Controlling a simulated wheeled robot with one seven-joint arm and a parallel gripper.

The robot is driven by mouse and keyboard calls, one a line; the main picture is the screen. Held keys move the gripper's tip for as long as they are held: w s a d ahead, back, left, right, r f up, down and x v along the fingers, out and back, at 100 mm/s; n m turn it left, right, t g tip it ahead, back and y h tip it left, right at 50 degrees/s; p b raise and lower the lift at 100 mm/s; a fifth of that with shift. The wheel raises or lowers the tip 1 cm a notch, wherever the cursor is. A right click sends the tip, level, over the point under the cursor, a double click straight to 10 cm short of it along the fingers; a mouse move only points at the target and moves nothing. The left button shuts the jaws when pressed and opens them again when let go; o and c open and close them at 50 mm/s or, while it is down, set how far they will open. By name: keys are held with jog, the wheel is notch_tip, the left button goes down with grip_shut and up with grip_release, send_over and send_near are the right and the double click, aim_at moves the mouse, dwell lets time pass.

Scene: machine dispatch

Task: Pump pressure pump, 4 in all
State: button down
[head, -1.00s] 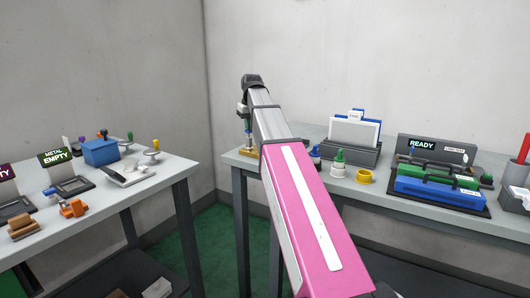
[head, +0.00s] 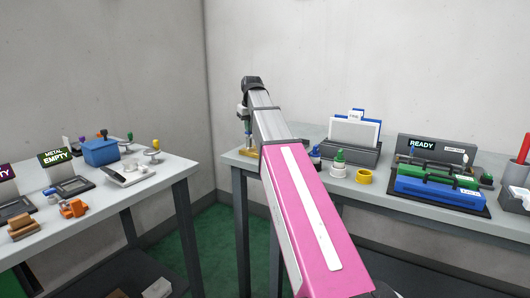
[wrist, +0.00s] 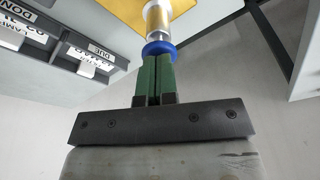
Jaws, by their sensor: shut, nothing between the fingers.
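The pressure pump stands at the left end of the right-hand table; in the head view its yellow base (head: 248,153) shows just left of my arm. In the wrist view the pump shows a blue disc-like top (wrist: 158,47), a pale cylinder (wrist: 157,20) and a yellow base (wrist: 178,8). My gripper (wrist: 157,58) is shut, with its green fingers together and nothing between them. The fingertips are right above the blue top, at or very near contact; I cannot tell whether they touch. In the head view my arm partly hides the pump.
Right of the pump stand a green-topped bottle (head: 339,163), a yellow ring (head: 364,177), a grey card holder (head: 352,150) and a READY station (head: 436,150). The left table (head: 163,178) holds a blue box (head: 100,152) and small parts. A floor gap separates the tables.

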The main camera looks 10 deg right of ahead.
jog(key=shift+w+v, duration=0.2)
jog(key=shift+v, duration=0.8)
jog(key=shift+w+v, duration=0.2)
jog(key=shift+v, duration=0.8)
jog(key=shift+a+r, duration=0.1)
jog(key=v, duration=0.3)
jog(key=w+v, duration=0.1)
jog(key=v, duration=0.2)
jog(key=shift+w+a, duration=0.15)
